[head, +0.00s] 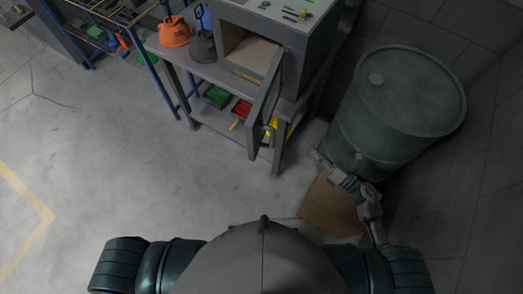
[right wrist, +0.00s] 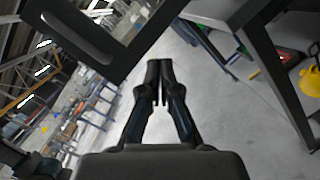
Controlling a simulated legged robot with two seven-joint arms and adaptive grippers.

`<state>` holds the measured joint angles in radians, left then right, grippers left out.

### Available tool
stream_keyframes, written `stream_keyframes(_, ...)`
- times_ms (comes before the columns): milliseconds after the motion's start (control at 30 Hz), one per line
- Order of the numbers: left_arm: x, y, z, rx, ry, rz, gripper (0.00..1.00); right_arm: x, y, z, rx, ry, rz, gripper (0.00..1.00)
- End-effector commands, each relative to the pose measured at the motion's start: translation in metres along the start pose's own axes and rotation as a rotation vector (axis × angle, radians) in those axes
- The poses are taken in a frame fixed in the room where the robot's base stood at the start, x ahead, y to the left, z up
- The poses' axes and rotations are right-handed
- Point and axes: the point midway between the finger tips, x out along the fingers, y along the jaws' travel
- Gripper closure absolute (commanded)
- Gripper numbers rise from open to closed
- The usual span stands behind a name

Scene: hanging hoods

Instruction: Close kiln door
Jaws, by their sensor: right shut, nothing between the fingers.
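The grey kiln (head: 285,45) stands on a metal table in the head view, its front opening showing a pale inside. Its door (head: 264,110) stands open, swung out toward me from the opening's right side and seen nearly edge-on. A handle (head: 269,130) shows on its right face. My right gripper (head: 320,158) is to the right of the door, apart from it, near the barrel's foot. In the right wrist view its fingers (right wrist: 160,82) are shut and empty. A dark panel (right wrist: 110,52) with a bar, apparently the door, is just beyond them at upper left. My left gripper is out of view.
A large green barrel (head: 398,105) stands close to my right arm, with a cardboard piece (head: 330,207) on the floor below. The kiln's table (head: 203,72) has a lower shelf with coloured items. The floor to the left is clear.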

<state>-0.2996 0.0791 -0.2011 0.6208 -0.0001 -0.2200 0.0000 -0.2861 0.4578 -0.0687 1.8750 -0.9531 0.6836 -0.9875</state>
Motion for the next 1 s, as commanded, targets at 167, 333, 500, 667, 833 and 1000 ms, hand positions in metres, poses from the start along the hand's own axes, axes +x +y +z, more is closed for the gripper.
stream_keyframes(167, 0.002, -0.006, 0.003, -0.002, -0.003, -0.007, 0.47, 0.003, 0.106, 0.004, -0.565, 0.188, 0.273, 1.00)
stream_keyframes(333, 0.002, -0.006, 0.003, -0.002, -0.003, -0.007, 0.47, 0.000, 0.134, -0.002, -0.744, 0.241, 0.358, 1.00)
stream_keyframes(500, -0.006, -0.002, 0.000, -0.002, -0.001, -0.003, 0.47, 0.018, 0.141, -0.008, -0.751, 0.242, 0.362, 1.00)
stream_keyframes(667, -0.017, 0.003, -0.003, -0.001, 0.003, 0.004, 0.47, 0.049, 0.151, -0.018, -0.749, 0.240, 0.362, 1.00)
stream_keyframes(833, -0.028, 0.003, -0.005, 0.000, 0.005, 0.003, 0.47, 0.084, 0.159, -0.031, -0.747, 0.239, 0.360, 1.00)
stream_keyframes(1000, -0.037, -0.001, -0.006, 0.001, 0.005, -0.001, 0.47, 0.108, 0.164, -0.041, -0.745, 0.240, 0.359, 1.00)
